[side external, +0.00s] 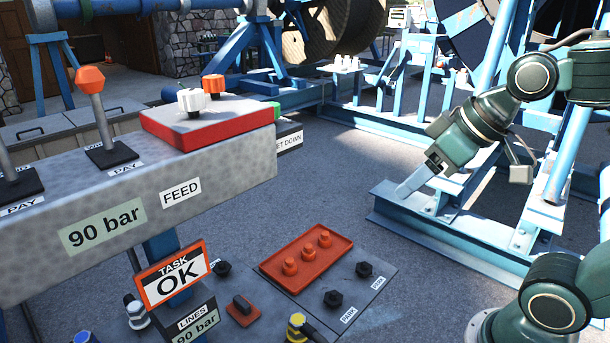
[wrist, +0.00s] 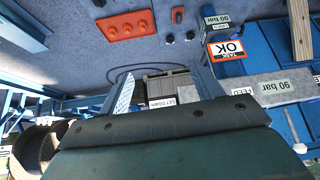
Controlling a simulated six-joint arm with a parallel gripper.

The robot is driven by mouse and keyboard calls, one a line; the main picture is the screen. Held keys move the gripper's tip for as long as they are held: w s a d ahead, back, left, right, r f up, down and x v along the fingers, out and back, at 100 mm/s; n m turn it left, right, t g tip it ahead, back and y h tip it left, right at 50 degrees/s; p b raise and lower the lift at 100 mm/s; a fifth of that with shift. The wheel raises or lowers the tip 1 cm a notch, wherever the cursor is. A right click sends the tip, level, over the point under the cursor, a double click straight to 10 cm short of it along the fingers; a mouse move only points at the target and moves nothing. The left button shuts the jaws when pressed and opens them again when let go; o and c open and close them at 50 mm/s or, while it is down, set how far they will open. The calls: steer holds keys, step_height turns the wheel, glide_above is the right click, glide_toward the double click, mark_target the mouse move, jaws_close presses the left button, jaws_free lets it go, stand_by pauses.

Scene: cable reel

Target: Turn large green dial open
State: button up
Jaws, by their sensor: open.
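A green knob (side external: 275,109) shows partly at the right end of the grey console, behind the red-edged block, above a label whose visible part reads "ET DOWN" (side external: 289,141). Most of the knob is hidden, so I cannot tell its size or how it is turned. My gripper (side external: 402,194) is in the air to the right of the console, well apart from the knob. In the wrist view my two fingers (wrist: 162,71) are spread with nothing between them. The "DOWN" label (wrist: 163,102) shows beyond them; I cannot make out the green knob there.
The red-edged block (side external: 207,122) carries a white knob (side external: 191,100) and an orange knob (side external: 213,85). Levers (side external: 100,118) stand to its left. A lower panel has a red tray (side external: 307,253) with orange knobs and a TASK OK sign (side external: 171,277). Blue frames stand behind my gripper.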

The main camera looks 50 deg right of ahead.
steer(key=w+d+r+n+t+y, duration=0.1)
steer(key=w+d+r+t, duration=0.1)
steer(key=w, duration=0.6)
steer(key=w+d+r+n+t+y, duration=0.1)
steer(key=w+d+r+t, duration=0.1)
steer(key=w, duration=0.6)
steer(key=w+d+r+t+y, duration=0.1)
steer(key=w+r, duration=0.3)
steer(key=w, duration=0.5)
steer(key=shift+d+n+t+y, duration=0.4)
steer(key=shift+d+t, duration=0.15)
steer(key=shift+t, duration=0.15)
steer(key=shift+f, duration=0.1)
steer(key=x, duration=1.3)
steer(key=shift+w+a+f, duration=0.15)
steer(key=shift+w+f, duration=0.05)
steer(key=shift+w, duration=0.05)
steer(key=c, duration=1)
